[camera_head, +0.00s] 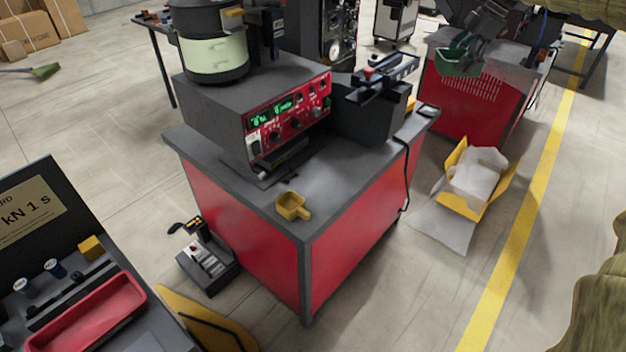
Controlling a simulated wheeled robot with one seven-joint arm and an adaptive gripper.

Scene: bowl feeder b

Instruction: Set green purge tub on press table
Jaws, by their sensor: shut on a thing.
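The green tub (452,63) shows at the upper right, small and far off, at the front left edge of a red cabinet with a grey top (510,68). My gripper (474,48) is dark and comes down from above, shut on the tub's right side. I cannot tell whether the tub rests on the cabinet top or hangs just above it. The fingertips are too small to make out clearly. No table is labelled as the press table; a dark table at the lower left bears a sign reading "kN 1 s" (32,212).
A red workbench (350,215) fills the middle, with a bowl feeder (212,50), a control box (290,115) and a small yellow scoop (291,206). A yellow carton (462,203) lies open on the floor. A red tray (85,318) is at the lower left.

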